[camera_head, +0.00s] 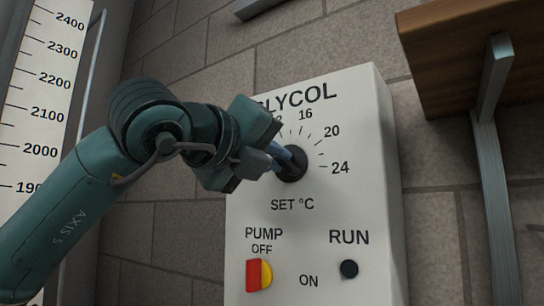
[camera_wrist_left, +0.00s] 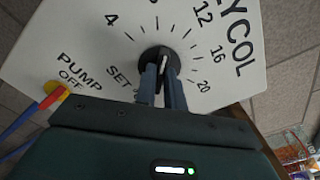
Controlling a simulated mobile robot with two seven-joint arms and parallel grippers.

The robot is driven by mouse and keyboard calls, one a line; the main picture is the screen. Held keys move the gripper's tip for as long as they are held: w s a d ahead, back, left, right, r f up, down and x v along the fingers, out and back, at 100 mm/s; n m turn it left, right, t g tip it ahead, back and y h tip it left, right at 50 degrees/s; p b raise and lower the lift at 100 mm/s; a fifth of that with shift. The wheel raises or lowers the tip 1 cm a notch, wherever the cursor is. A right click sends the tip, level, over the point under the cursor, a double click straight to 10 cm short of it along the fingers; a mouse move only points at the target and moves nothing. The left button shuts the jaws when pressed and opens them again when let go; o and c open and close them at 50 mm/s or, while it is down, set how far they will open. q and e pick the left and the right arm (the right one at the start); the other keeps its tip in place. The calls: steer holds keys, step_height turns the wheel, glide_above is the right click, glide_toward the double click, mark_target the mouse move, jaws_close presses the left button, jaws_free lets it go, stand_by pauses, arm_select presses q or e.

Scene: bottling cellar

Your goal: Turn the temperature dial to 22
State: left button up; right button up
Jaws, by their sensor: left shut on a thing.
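The temperature dial is a round black knob (camera_head: 294,168) on the white GLYCOL panel (camera_head: 350,120), above the words SET °C. My left gripper (camera_head: 283,160) comes in from the left and is shut on the knob, partly covering it and the low numbers. In the left wrist view the two blue-grey fingers (camera_wrist_left: 161,85) hold the dial (camera_wrist_left: 152,57) from both sides. A white mark on the knob runs roughly upward there, toward the ticks between 4 and 12; I cannot read its exact value. The 16, 20 and 24 marks show in the head view.
Below the dial are a red and yellow PUMP switch (camera_head: 259,275) and a black RUN button (camera_head: 349,269). A wooden shelf (camera_head: 450,50) on a metal bracket (camera_head: 490,150) is at the right. A tall numbered scale (camera_head: 45,90) stands at the left.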

arm_select(q)
jaws_close()
steer(key=shift+m, duration=0.4)
arm_select(e)
steer(key=shift+f, duration=0.2)
arm_select(q)
steer(key=shift+f+m+b, duration=0.1)
steer(key=shift+m+b, duration=0.45)
steer(key=shift+m, duration=0.05)
steer(key=shift+s+d+m+b, duration=0.15)
steer(key=shift+m+b, duration=0.1)
steer(key=shift+m, duration=5.4)
steer(key=shift+s+d+m+b, duration=0.1)
steer(key=shift+m+b, duration=0.15)
steer(key=shift+m, duration=5.4)
arm_select(e)
steer(key=shift+s+d+f+t, duration=0.1)
steer(key=shift+f+t, duration=0.2)
steer(key=shift+f, duration=0.05)
